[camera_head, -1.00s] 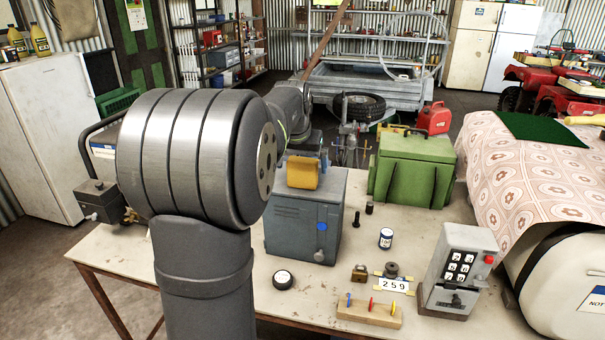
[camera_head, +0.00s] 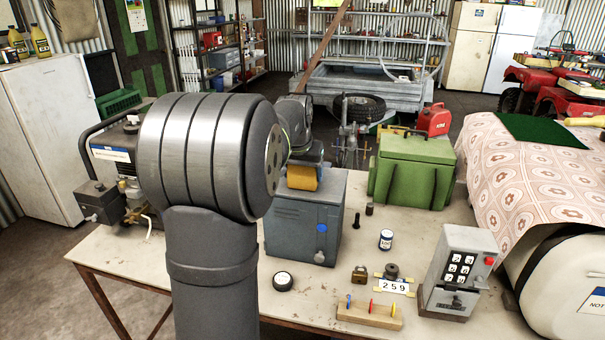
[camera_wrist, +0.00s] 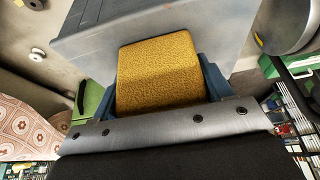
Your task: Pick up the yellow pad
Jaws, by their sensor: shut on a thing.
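The yellow pad (camera_head: 303,177) is at the top of the grey-blue metal box (camera_head: 300,226) on the workbench. My gripper (camera_wrist: 163,82) is shut on the yellow pad, with its blue fingers on either side of it in the wrist view. The pad (camera_wrist: 160,62) fills the middle of that view, with a textured yellow face. In the head view my arm comes in from the left and the wrist is right above the pad. Whether the pad touches the box top is hard to tell.
A green case (camera_head: 412,170) stands right of the metal box.

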